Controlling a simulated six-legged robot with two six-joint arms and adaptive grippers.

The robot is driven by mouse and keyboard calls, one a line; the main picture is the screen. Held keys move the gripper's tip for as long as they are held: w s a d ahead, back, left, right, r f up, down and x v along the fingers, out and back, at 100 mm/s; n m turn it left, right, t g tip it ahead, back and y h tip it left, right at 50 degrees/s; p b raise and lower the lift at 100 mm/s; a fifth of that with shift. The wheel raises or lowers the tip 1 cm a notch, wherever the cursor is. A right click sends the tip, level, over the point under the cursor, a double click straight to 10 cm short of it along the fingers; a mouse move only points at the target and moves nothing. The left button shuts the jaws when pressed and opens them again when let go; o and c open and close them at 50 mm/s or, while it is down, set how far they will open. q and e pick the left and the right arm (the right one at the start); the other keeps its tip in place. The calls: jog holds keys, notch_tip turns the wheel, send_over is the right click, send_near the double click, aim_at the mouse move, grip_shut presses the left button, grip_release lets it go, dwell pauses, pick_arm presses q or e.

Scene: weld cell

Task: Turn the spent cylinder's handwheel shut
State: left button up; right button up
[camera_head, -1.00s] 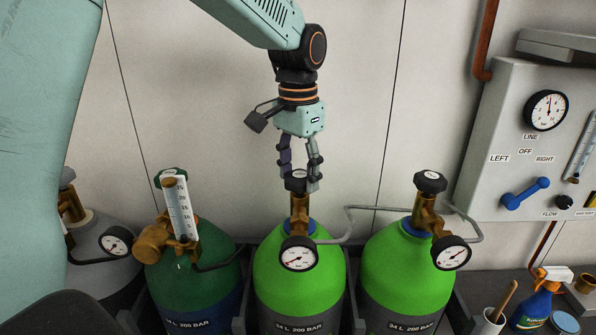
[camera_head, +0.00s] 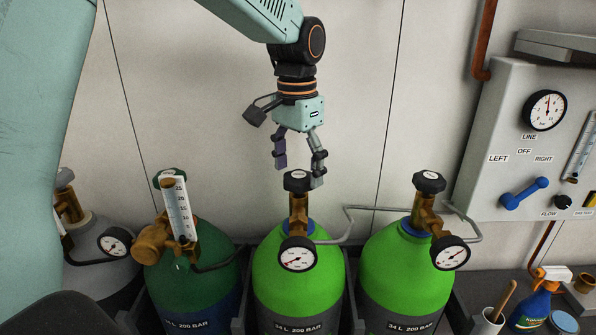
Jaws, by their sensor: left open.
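Two bright green cylinders stand side by side, a middle one (camera_head: 275,276) and a right one (camera_head: 379,264). Each has a brass valve with a black handwheel on top and a round gauge. My left gripper (camera_head: 299,175) points down at the middle handwheel (camera_head: 297,181). It is open and empty, its fingers spread, the tips just above or behind the wheel; contact is not clear. The right handwheel (camera_head: 429,182) stands free. The middle gauge (camera_head: 297,254) and right gauge (camera_head: 450,253) face me; their needles are too small to read surely. My right gripper is not in view.
A dark green cylinder (camera_head: 221,275) with a flow tube stands at left, a grey one (camera_head: 95,270) beyond it. A thin pipe (camera_head: 352,214) runs between the green cylinders' valves. A panel (camera_head: 500,120) with a blue lever (camera_head: 525,193) and a spray bottle (camera_head: 531,308) are at right.

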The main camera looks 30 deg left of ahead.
aim_at(298, 174)
pick_arm(q)
notch_tip(298, 174, up, 11)
jog(key=shift+w, duration=0.15)
dwell(0.4)
jog(key=shift+f, duration=0.15)
notch_tip(298, 174, down, 12)
jog(key=shift+r, duration=0.1)
dwell(0.3)
